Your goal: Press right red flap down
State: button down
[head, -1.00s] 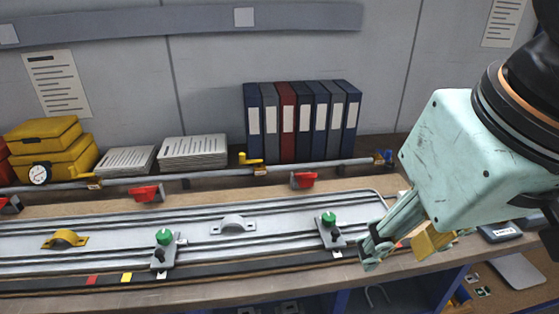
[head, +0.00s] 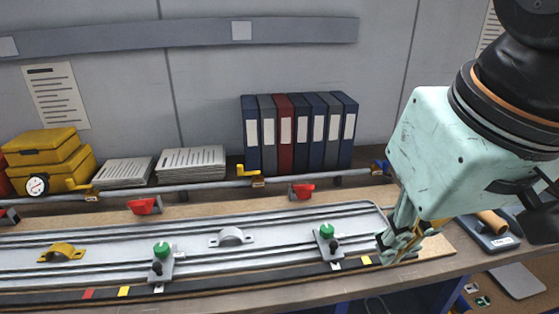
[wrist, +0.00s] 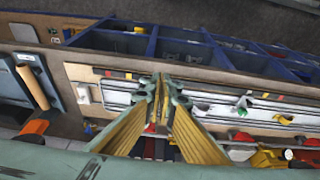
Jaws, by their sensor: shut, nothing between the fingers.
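Green-knobbed clamps (head: 326,238) and a grey arch bracket (head: 231,237) stand on the track. A blue device with an orange handle (head: 489,232) lies at right.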

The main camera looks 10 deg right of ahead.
jog(key=w+r+p, duration=0.4)
jog(key=w+r, duration=0.1)
jog(key=w, duration=0.7)
jog(key=g+p, duration=0.3)
jog(key=p, duration=0.7)
send_over(303, 192)
jog(key=w, duration=0.2)
notch_tip(303, 192, down, 8)
jog(key=shift+w+d+f+g+p, duration=0.2)
jog(key=shift+w+f, duration=0.15)
jog(key=shift+w, duration=0.15)
jog(key=shift+w+d+f+g+p, duration=0.1)
jog(key=shift+w+d+f, duration=0.15)
jog(key=shift+w, duration=0.2)
jog(key=shift+f, duration=0.1)
jog(key=shift+f, duration=0.15)
jog(key=f, duration=1.1)
jog(key=shift+s+b, duration=0.25)
jog(key=shift+b, duration=0.1)
jog(key=shift+s+f, duration=0.75)
jog(key=shift+f, duration=0.2)
